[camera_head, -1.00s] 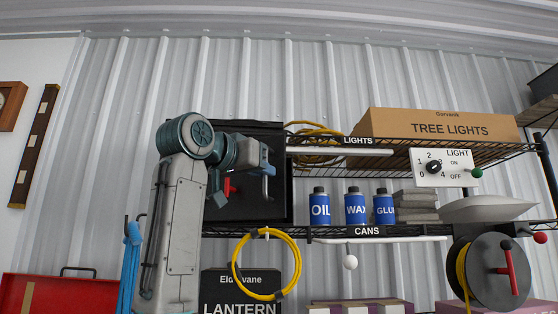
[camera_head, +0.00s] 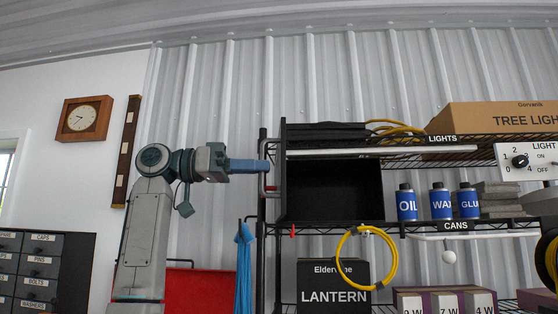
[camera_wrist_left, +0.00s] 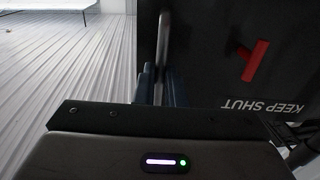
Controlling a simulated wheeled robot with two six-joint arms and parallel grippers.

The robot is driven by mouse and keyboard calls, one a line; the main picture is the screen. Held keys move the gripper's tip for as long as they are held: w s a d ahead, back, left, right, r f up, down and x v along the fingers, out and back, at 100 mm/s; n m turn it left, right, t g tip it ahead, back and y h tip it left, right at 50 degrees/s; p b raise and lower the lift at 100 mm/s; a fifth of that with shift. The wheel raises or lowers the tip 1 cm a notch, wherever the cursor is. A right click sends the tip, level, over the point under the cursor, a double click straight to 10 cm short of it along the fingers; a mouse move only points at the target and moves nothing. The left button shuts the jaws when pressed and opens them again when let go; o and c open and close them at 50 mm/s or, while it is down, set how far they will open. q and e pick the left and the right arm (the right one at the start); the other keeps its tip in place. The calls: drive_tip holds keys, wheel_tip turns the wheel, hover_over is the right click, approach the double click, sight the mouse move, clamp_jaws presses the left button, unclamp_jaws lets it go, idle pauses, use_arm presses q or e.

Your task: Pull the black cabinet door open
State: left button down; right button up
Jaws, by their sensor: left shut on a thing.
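The black cabinet (camera_head: 335,190) stands on the wire shelf, its front open and its dark inside showing. Its door (camera_head: 279,185) is swung out to the left and shows nearly edge-on in the head view. In the left wrist view the door's outer face (camera_wrist_left: 215,70) carries upside-down "KEEP SHUT" lettering and a red latch (camera_wrist_left: 255,61). My left gripper (camera_head: 266,166) is at the door's outer face. It is shut on the upright door handle (camera_wrist_left: 163,50), which shows between the blue fingers in the wrist view. My right gripper is not in view.
Blue cans (camera_head: 440,202) stand on the shelf right of the cabinet. A yellow cable coil (camera_head: 366,258) and a lantern box (camera_head: 334,287) are below it. Blue cord (camera_head: 243,270) hangs at the left.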

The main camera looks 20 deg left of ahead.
use_arm(q)
drive_tip(key=a+p, duration=0.1)
drive_tip(key=a, duration=0.5)
drive_tip(key=shift+s+a+r, duration=0.25)
drive_tip(key=shift+s+a, duration=0.15)
drive_tip(key=c, duration=1.7)
unclamp_jaws()
drive_tip(key=shift+w, duration=0.1)
drive_tip(key=shift+o, duration=1)
drive_tip(key=shift+w+d+f, duration=0.1)
drive_tip(key=shift+w+d, duration=0.1)
drive_tip(key=b+v, duration=0.3)
drive_tip(key=v, duration=0.7)
drive_tip(key=shift+a, duration=0.25)
drive_tip(key=shift+w+f, duration=0.15)
